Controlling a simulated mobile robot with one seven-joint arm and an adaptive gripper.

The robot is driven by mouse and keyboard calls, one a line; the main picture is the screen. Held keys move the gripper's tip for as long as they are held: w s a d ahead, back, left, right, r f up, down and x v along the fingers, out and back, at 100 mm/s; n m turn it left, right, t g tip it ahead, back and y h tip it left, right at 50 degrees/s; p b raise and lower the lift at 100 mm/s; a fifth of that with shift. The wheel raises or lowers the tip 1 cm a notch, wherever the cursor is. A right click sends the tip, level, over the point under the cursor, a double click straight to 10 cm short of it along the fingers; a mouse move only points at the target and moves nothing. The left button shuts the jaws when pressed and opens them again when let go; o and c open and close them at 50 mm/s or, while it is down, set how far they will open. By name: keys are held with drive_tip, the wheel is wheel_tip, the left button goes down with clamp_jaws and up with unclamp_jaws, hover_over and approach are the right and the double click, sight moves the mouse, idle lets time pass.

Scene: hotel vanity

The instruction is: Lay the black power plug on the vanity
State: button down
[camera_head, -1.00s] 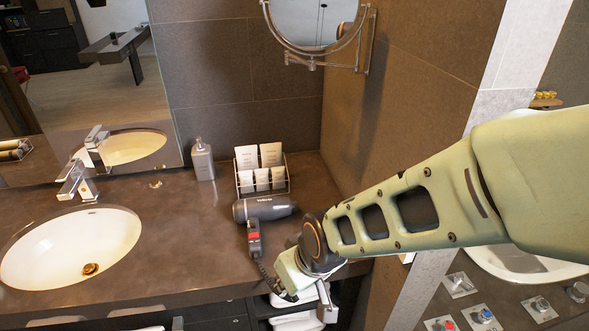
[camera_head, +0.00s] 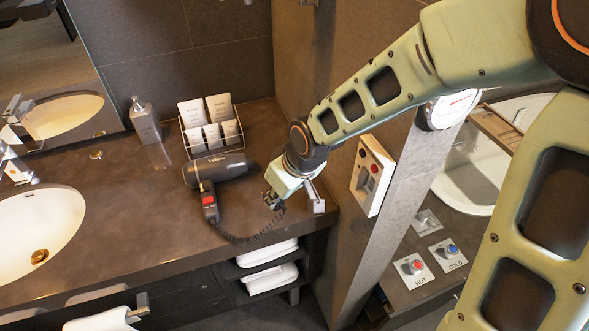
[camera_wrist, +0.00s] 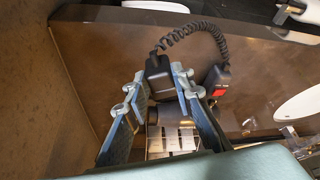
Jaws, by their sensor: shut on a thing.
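The black power plug (camera_wrist: 158,76) is between the fingertips of my gripper (camera_wrist: 160,90) in the wrist view, with a coiled black cord running from its end. In the head view my gripper (camera_head: 274,197) is over the right part of the brown vanity (camera_head: 130,220). It mostly hides the plug there, and I cannot tell whether the plug touches the top. The cord (camera_head: 245,239) sags near the front edge and leads to the handle of the dark hair dryer (camera_head: 222,168), which lies on the vanity just left of my gripper. The handle has a red switch.
A wire rack of white packets (camera_head: 212,135) and a grey bottle (camera_head: 144,120) stand behind the dryer. A sink (camera_head: 40,225) is at the left. A wall and a panel with buttons (camera_head: 372,175) are close on the right. White towels (camera_head: 268,255) sit below the front edge.

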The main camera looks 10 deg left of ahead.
drive_tip(key=w+f, duration=0.1)
drive_tip(key=f, duration=0.1)
drive_tip(key=w+f, duration=0.2)
drive_tip(key=w+d+f, duration=0.1)
drive_tip(key=shift+w+f+b, duration=0.35)
drive_tip(key=shift+f+b, duration=0.05)
drive_tip(key=shift+w+f, duration=0.1)
drive_tip(key=shift+f, duration=1.5)
drive_tip(key=shift+f, duration=0.2)
drive_tip(key=c, duration=1.7)
unclamp_jaws()
drive_tip(key=shift+o, duration=0.2)
drive_tip(key=shift+r, duration=0.15)
drive_tip(key=shift+r, duration=0.2)
drive_tip(key=p+v, duration=0.3)
drive_tip(key=v, duration=0.9)
